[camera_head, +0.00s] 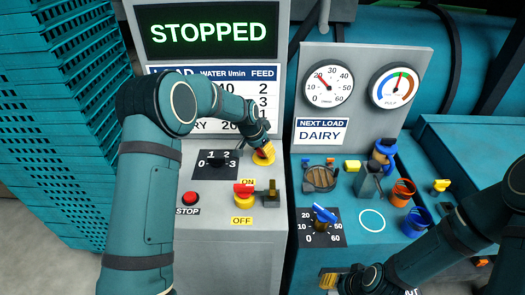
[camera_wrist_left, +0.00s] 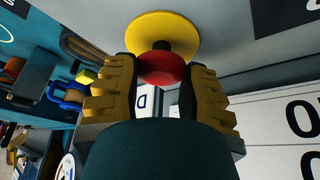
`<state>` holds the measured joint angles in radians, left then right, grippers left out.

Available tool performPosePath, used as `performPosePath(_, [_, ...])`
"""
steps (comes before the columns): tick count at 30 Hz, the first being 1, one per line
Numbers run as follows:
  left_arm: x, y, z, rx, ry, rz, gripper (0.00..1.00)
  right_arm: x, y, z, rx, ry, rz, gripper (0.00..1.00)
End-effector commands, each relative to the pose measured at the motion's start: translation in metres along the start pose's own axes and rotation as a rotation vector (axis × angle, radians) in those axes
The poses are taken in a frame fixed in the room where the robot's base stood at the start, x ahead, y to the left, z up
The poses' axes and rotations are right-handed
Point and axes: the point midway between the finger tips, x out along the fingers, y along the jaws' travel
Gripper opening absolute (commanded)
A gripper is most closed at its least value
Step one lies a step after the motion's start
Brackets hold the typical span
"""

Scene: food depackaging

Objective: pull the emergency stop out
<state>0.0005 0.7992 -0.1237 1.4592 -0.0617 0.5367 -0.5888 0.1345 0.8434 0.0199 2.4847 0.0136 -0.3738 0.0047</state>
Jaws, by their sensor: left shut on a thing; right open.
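The emergency stop is a red mushroom head on a round yellow base (camera_head: 264,160), on the grey panel below the load sign. In the left wrist view its red head (camera_wrist_left: 162,68) sits between the fingers, with the yellow disc (camera_wrist_left: 162,33) behind it. My left gripper (camera_head: 263,151) is shut on the red head, a yellow-padded finger at each side. In the head view the gripper hides the head. I cannot tell whether the head is pushed in or out. My right gripper (camera_head: 332,279) is open, low in the picture beside the dial, partly cut off by the edge.
The screen (camera_head: 208,30) reads STOPPED. A separate red STOP button (camera_head: 191,199), a red-and-yellow switch (camera_head: 243,191) and a numbered selector (camera_head: 216,160) are on the grey panel. A blue-knobbed dial (camera_head: 324,214) and orange and blue cups (camera_head: 402,192) are on the teal surface.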

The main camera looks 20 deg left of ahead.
Motion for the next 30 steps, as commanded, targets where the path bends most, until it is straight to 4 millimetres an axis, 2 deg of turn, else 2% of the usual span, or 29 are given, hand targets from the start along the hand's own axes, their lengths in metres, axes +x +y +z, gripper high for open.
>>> performPosePath(3, [-0.002, 0.0, -0.003, 0.001, 0.007, -0.002, 0.0, 0.0, 0.0, 0.0, 0.0, 0.0, 0.0, 0.47])
performPosePath(4, [-0.002, 0.0, -0.003, 0.001, 0.007, -0.002, 0.53, 0.0, 0.0, 0.0, 0.0, 0.0, 0.0, 0.47])
performPosePath(6, [-0.002, 0.0, -0.003, 0.001, 0.007, -0.002, 0.78, 0.0, 0.0, 0.0, 0.0, 0.0, 0.0, 0.47])
performPosePath(7, [-0.002, 0.0, -0.003, 0.001, 0.007, -0.002, 0.86, 0.0, 0.0, 0.0, 0.0, 0.0, 0.0, 0.47])
performPosePath(16, [-0.002, 0.0, -0.002, 0.001, 0.004, -0.001, 0.86, 0.0, 0.0, 0.0, 0.0, 0.0, 0.0, 0.47])
performPosePath(20, [-0.009, 0.0, -0.002, 0.001, 0.004, -0.001, 0.86, 0.0, 0.0, 0.0, 0.0, 0.0, 0.0, 0.47])
performPosePath(23, [-0.024, 0.0, -0.002, 0.001, 0.006, -0.002, 0.86, 0.0, 0.0, 0.0, 0.0, 0.0, 0.0, 0.47])
performPosePath(30, [-0.074, 0.0, -0.002, 0.002, 0.007, -0.003, 0.86, 0.0, 0.0, 0.0, 0.0, 0.0, 0.0, 0.47])
